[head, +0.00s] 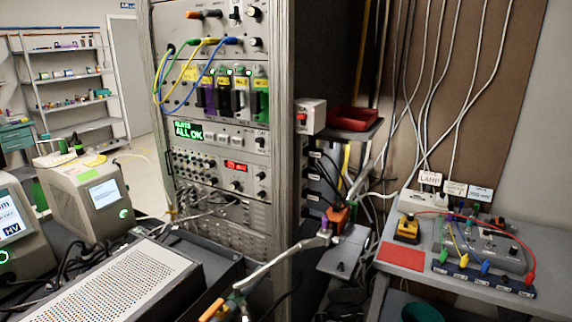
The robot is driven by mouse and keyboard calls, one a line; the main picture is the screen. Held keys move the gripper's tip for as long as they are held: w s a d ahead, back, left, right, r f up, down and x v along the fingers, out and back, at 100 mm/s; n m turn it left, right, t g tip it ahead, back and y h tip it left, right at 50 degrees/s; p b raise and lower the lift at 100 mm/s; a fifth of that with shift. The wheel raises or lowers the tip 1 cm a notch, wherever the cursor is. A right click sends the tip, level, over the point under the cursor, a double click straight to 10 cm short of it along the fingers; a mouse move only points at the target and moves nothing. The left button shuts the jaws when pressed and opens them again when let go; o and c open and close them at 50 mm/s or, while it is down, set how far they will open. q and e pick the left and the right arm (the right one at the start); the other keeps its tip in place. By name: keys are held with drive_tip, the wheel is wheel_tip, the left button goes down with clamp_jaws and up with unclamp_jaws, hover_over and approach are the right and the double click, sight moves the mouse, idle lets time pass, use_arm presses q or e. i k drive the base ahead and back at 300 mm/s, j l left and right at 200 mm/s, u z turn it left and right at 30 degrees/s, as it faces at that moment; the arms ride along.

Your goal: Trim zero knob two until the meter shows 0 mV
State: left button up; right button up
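A small red-digit display (236,166) glows in the rack's lower panel; its reading is too small to make out. Black knobs (237,186) sit beside and below it, and I cannot read which is zero knob two. A slim grey arm link (285,262), which looks like mine, rises from the bottom edge to the right. It ends near an orange block (338,217) in front of the rack's right side. I take this to be my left arm; its fingertips are not distinct, and no contact with a knob shows. My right gripper is not in view.
A perforated grey box (118,285) fills the lower left. A bench at right holds a grey box (480,245) with coloured leads and a yellow-black device (407,229). A red tray (353,118) sits on a shelf.

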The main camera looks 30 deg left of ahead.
sight(260, 176)
drive_tip(key=u, duration=1.6)
